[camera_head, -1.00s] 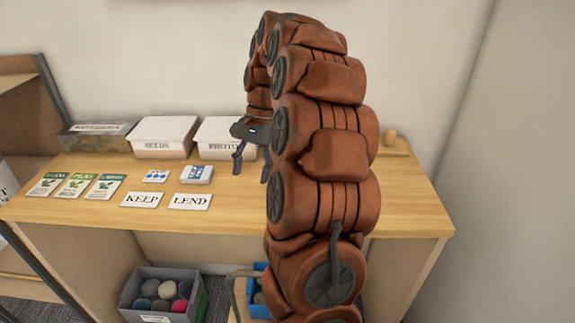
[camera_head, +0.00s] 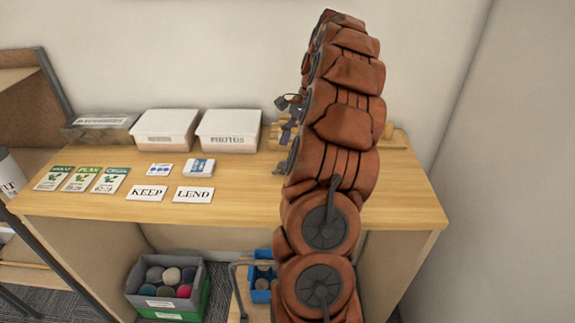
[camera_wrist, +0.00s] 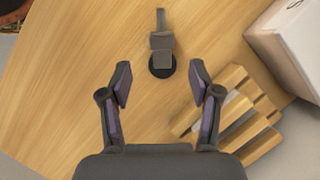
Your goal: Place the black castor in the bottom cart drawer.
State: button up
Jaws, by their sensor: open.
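The black castor (camera_wrist: 162,62), a dark wheel with a grey bracket and stem, lies on the wooden table top in the wrist view, just beyond my fingertips and roughly centred between them. In the head view a small dark shape, likely the castor (camera_head: 280,168), shows at the left edge of my arm. My gripper (camera_wrist: 160,85) is open and empty above the table; it also shows partly in the head view (camera_head: 288,120), mostly behind my arm. A wooden cart with a grey handle (camera_head: 238,268) stands low beside my arm; its drawers cannot be made out.
A PHOTOS box (camera_head: 229,132) stands at the back of the table (camera_head: 230,205), beside a slatted wooden rack (camera_wrist: 240,120). KEEP (camera_head: 147,193) and LEND (camera_head: 194,195) cards lie left.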

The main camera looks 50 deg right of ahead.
aim_at(286, 163)
jog(key=shift+p+x, duration=0.45)
jog(key=shift+x, duration=0.6)
jog(key=shift+p+x, duration=0.35)
jog(key=shift+x, duration=1.35)
jog(key=shift+w+a, duration=0.1)
jog(key=shift+w, duration=0.05)
jog(key=shift+r, duration=0.1)
grip_shut()
